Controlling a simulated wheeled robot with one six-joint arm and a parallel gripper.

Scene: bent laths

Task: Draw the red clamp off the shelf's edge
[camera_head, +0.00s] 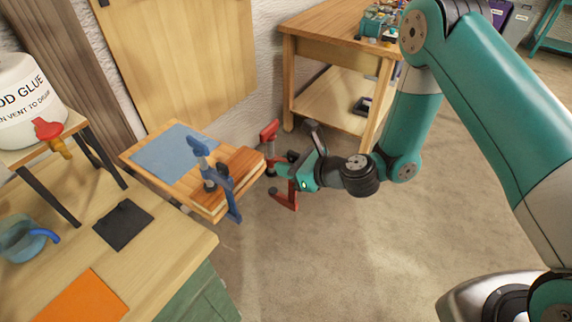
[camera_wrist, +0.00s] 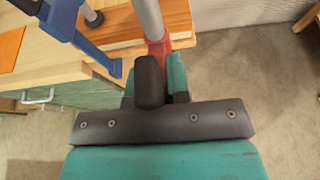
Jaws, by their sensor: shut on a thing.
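The red clamp (camera_head: 285,199) is at the right end of the small wooden shelf (camera_head: 148,153). Its upper jaw shows above my gripper and its lower jaw below, both over the floor in the head view. My gripper (camera_head: 290,172) is shut on the clamp's middle and hides part of it. In the wrist view the red clamp (camera_wrist: 155,52) stands between the gripper and the bent laths (camera_wrist: 122,30). The laths (camera_head: 236,170) lie on the shelf's front edge. I cannot tell whether the clamp touches them.
A blue clamp (camera_head: 225,183) grips the laths and shelf edge, left of the red one. A workbench (camera_head: 180,240) with an orange sheet (camera_head: 85,298) and glue jug (camera_head: 28,100) stands at the left. A wooden table (camera_head: 320,25) stands behind. The floor to the right is clear.

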